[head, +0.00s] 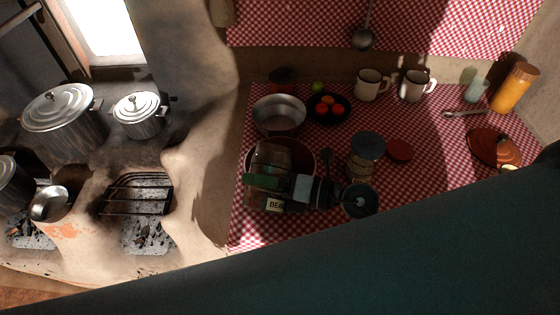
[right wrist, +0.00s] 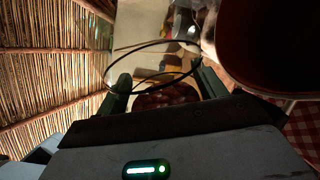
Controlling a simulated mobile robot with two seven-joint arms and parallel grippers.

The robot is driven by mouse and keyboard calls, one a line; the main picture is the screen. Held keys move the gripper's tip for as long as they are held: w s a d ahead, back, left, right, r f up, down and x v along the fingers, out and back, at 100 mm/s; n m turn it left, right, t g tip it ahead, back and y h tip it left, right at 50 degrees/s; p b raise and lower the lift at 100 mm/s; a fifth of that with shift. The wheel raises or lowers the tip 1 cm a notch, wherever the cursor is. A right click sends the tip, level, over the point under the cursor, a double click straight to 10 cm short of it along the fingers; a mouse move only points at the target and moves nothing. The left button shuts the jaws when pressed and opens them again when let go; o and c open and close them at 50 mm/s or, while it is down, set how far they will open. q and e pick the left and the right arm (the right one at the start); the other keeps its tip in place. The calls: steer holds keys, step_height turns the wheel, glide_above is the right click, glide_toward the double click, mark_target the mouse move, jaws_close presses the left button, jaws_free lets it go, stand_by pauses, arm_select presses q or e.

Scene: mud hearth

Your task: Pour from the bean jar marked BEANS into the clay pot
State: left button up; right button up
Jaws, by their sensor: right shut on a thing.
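The bean jar (head: 272,160), clear glass with a label reading BEANS, is held by my right gripper (head: 272,186) over the clay pot (head: 309,150). The jar looks tipped on its side. The pot is dark reddish brown, and the jar and gripper hide much of its opening. In the right wrist view, the two green fingers (right wrist: 158,92) are on either side of the clear jar, and the pot (right wrist: 275,35) is a dark round shape at upper right. I cannot tell how many beans are in either. My left gripper is not in view.
A metal pot (head: 279,116) and a dark fruit bowl (head: 328,108) stand just behind. Two mugs (head: 371,85) stand behind. The stove (head: 190,190) is left.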

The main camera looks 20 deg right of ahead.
mark_target(269, 159)
steer(key=shift+m, duration=0.9)
stand_by(0.4)
steer(key=shift+w+d+f+m, duration=0.2)
steer(key=shift+w+d+m, duration=0.2)
steer(key=shift+w+m, duration=0.4)
stand_by(0.3)
steer(key=shift+w+d+r+m+g+y, duration=0.2)
steer(key=shift+r+m+g+y, duration=0.1)
steer(key=shift+r+m+g, duration=0.3)
stand_by(0.5)
steer(key=shift+w+d+f+m, duration=0.1)
steer(key=shift+w+f+m, duration=0.15)
steer(key=shift+m, duration=0.65)
steer(key=shift+w+d+r+m+g, duration=0.2)
steer(key=shift+w+r+m, duration=0.25)
steer(key=shift+m, duration=0.3)
steer(key=shift+w+d+r+m+g, duration=0.1)
steer(key=shift+w+d+r+m, duration=0.15)
steer(key=shift+r+m, duration=0.4)
stand_by(2.2)
